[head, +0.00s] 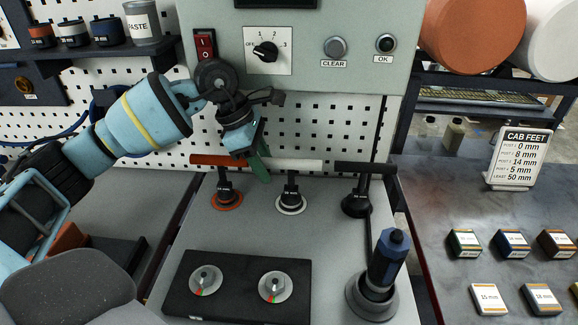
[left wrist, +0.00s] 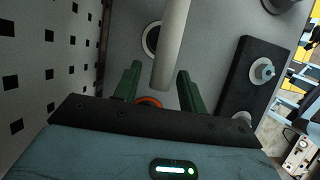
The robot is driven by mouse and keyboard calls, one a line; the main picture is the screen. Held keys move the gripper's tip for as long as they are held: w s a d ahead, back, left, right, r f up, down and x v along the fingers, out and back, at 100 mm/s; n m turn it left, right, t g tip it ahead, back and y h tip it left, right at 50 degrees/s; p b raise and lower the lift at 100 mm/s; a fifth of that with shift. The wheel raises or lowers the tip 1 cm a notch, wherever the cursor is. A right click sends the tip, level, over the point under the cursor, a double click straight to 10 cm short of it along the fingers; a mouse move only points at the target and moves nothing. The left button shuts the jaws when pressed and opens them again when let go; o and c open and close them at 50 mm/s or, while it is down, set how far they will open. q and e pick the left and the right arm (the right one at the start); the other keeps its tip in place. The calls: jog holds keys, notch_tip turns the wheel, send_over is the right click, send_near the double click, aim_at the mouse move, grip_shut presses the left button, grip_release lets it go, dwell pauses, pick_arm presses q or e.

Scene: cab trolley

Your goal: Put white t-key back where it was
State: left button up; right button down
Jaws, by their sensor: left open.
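The white t-key (head: 298,166) stands upright in the white ring (head: 291,204) on the grey bench top, its crossbar level. In the left wrist view its white bar (left wrist: 172,45) reaches in between the two green fingers, with clear space on both sides. My left gripper (head: 258,163) is open at the left end of the white crossbar, and in the left wrist view (left wrist: 160,82) the fingers stand apart. The gripper hides part of the orange t-key's bar. My right gripper is not in view.
The orange t-key (head: 207,159) stands close on the left, the black t-key (head: 362,168) on the right. A black plate with two knobs (head: 236,262) and a blue-handled tool (head: 388,258) are in front. A control panel (head: 318,82) stands behind.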

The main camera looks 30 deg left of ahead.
aim_at(243, 166)
pick_arm(q)
jog(key=a, duration=0.1)
jog(key=s+a, duration=0.2)
jog(key=a, duration=0.1)
jog(key=shift+f+b, duration=0.1)
jog(key=shift+b, duration=0.2)
jog(key=shift+s+a, duration=0.25)
jog(key=shift+a, duration=0.25)
